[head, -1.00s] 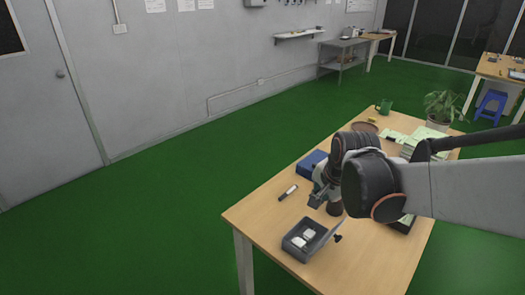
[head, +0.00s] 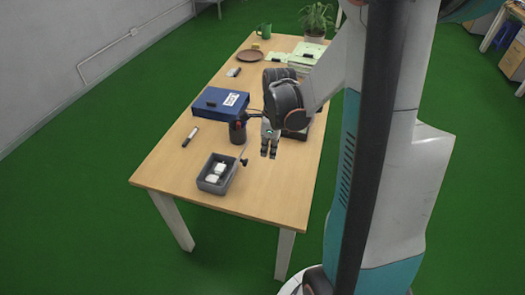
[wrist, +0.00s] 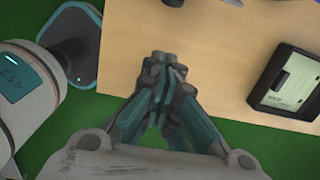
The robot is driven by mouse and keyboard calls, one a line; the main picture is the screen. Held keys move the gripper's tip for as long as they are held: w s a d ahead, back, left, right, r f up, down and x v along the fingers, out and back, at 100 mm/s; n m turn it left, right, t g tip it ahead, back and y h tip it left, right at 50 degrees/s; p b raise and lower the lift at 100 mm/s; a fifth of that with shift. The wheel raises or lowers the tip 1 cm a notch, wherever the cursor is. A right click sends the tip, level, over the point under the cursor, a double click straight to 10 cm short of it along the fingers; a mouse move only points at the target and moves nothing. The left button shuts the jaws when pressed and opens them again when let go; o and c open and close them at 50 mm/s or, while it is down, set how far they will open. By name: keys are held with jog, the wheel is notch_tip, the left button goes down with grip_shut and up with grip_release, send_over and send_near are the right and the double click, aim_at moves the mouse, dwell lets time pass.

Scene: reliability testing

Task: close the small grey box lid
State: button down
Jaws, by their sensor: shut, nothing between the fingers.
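The small grey box (head: 203,185) sits near the front edge of the wooden table in the head view, with white items inside. Its lid is open, standing up on the right side and seen nearly edge-on, with a dark knob (head: 244,162) on its outer face. My gripper (head: 269,154) hangs fingers down to the right of the box, apart from the lid. In the wrist view my gripper (wrist: 158,62) shows its fingers together and empty. I cannot make out the box in the wrist view.
A blue binder (head: 215,104), a dark cup (head: 237,132) and a marker (head: 190,137) lie or stand behind the box. A black device (wrist: 261,92) is on the table right of my gripper in the wrist view. The table's front right (head: 275,195) is clear.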

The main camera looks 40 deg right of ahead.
notch_tip(320, 180, down, 9)
jog(key=b, duration=0.3)
jog(key=w+a+r, duration=0.1)
jog(key=w+a+r+b, duration=0.1)
jog(key=w, duration=0.1)
jog(key=shift+w+a+r, duration=0.2)
jog(key=shift+w+a, duration=0.05)
jog(key=shift+a, duration=0.15)
jog(key=shift+w+r, duration=0.1)
